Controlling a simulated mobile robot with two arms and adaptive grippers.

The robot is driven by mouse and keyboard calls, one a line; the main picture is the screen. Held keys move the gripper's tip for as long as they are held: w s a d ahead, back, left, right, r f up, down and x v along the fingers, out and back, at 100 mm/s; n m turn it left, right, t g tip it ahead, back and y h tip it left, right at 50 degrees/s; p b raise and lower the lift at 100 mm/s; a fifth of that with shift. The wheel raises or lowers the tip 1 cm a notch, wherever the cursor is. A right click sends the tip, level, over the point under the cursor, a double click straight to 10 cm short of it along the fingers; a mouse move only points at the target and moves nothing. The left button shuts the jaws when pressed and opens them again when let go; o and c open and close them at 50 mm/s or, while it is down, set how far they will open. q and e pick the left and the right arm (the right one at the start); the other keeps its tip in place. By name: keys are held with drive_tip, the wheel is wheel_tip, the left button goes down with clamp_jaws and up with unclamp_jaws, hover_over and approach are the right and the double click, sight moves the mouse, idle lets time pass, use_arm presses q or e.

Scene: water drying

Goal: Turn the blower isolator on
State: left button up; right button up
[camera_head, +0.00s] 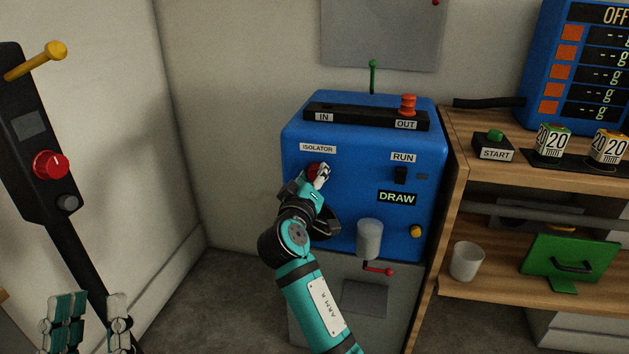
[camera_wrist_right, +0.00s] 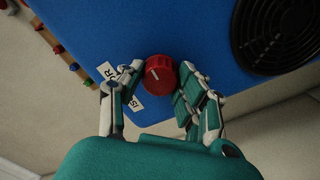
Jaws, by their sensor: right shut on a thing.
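The isolator is a red round knob (camera_head: 313,168) on the front of the blue machine (camera_head: 350,133), below an ISOLATOR label (camera_head: 318,149). My right gripper (camera_head: 319,175) is at the knob and covers much of it in the head view. In the right wrist view the red knob (camera_wrist_right: 160,75) has a white pointer line on its face. The fingers of my right gripper (camera_wrist_right: 161,84) are shut on it from both sides. My left gripper (camera_head: 91,318) is at the bottom left, with its fingers spread and empty.
Another red knob (camera_head: 51,165) is on a black post at left. A wooden shelf (camera_head: 482,129) stands right of the machine.

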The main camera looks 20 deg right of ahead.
sight(314, 135)
use_arm(q)
drive_tip(key=shift+s+r, duration=0.15)
drive_tip(key=shift+s, duration=0.1)
use_arm(e)
drive_tip(key=shift+f, duration=0.2)
drive_tip(key=o, duration=1.1)
drive_tip(key=shift+r, duration=0.1)
drive_tip(key=shift+o, duration=0.2)
wheel_tip(314, 135, up, 10)
drive_tip(key=shift+s+f, duration=0.1)
